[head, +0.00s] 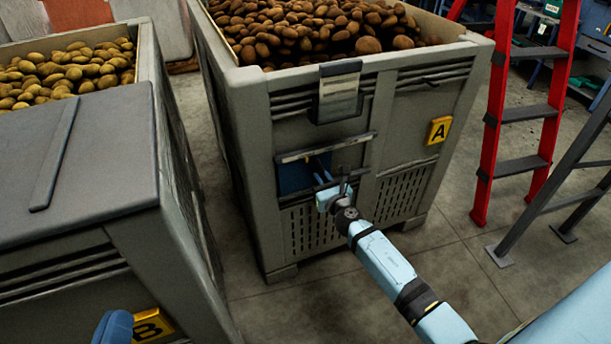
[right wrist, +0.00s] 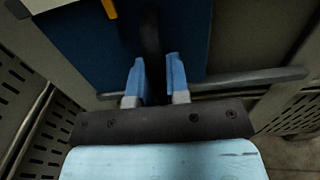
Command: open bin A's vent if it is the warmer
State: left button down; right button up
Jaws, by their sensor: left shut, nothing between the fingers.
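Bin A (head: 255,120) is a large grey crate heaped with potatoes, with a yellow A label (head: 439,130). Its vent has a blue panel (head: 296,177) between two horizontal rails; it fills the right wrist view (right wrist: 85,50). My right gripper (head: 335,190) is at the panel's right part. In the right wrist view its two blue fingers (right wrist: 155,80) stand either side of a dark upright handle (right wrist: 151,35); firm contact is unclear. My left gripper (head: 113,327) shows only its blue end at lower left, shut and empty, near the B label (head: 150,325).
Bin B (head: 90,145) stands at the left, holding potatoes. A grey box with a pale, unreadable face (head: 339,92) hangs on bin A's front rim. A red stepladder (head: 500,105) and a dark metal frame (head: 545,190) stand at the right. Bare floor separates the bins.

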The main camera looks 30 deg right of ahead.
grip_shut()
jog(key=shift+d, duration=0.1)
jog(key=shift+s+d+b, duration=0.2)
jog(key=shift+d+b, duration=0.15)
jog(key=shift+d, duration=1.65)
jog(key=shift+s+d+b, duration=0.15)
jog(key=shift+d+b, duration=0.15)
jog(key=shift+d, duration=1.65)
jog(key=shift+s+d+b, duration=0.15)
jog(key=shift+d+b, duration=0.25)
jog(key=shift+d, duration=1.1)
jog(key=shift+s+d+b, duration=0.15)
jog(key=shift+d+b, duration=0.25)
jog(key=shift+d, duration=1.05)
jog(key=o, duration=1.2)
grip_release()
